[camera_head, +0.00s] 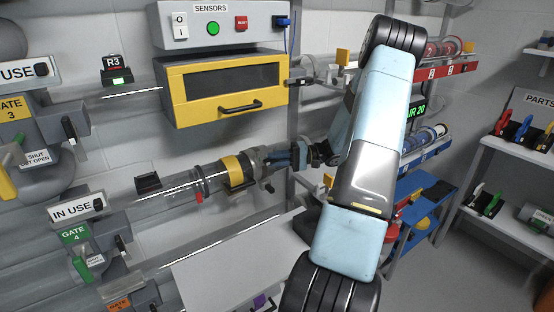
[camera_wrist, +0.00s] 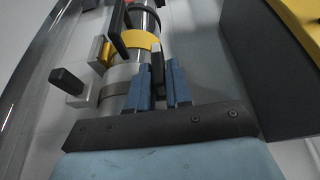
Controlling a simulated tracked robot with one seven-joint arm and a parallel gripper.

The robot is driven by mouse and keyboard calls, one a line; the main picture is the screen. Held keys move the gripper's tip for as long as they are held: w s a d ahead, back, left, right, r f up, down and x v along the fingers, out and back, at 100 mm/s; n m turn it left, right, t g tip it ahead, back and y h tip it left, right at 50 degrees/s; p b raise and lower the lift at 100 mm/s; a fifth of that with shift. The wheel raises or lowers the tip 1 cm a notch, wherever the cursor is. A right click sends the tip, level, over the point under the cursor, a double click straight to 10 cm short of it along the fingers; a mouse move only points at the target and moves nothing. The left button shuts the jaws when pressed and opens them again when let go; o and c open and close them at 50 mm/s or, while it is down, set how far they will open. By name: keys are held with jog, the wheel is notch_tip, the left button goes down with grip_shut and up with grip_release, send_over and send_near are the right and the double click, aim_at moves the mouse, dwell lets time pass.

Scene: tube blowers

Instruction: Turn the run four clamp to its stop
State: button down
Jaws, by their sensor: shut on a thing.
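The run four tube (camera_head: 170,197) is a clear horizontal pipe at mid-height, level with the green gate 4 label. A grey collar with a yellow band (camera_head: 236,170) sits on it, and the band also shows in the wrist view (camera_wrist: 140,41). My gripper (camera_head: 280,158) is at the right end of this collar. In the wrist view its two blue fingers (camera_wrist: 160,78) are closed around a narrow dark handle (camera_wrist: 157,66), which appears to be the clamp's. Most of the clamp is hidden by the fingers, and its stop cannot be made out.
A sensor box with a yellow-framed cabinet (camera_head: 225,88) hangs just above my gripper. A black knob on a silver block (camera_wrist: 70,82) juts out beside the collar. A pale table (camera_head: 225,270) lies below. Shelves with coloured parts (camera_head: 520,140) stand at the right.

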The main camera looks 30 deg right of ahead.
jog(key=shift+s+f+y, duration=0.1)
jog(key=shift+f+y, duration=0.1)
jog(key=shift+y, duration=0.1)
jog(key=c, duration=1.1)
grip_release()
jog(key=shift+c, duration=0.2)
jog(key=shift+r, duration=0.1)
jog(key=v, duration=1.3)
jog(key=shift+d, duration=0.35)
jog(key=shift+s, duration=0.1)
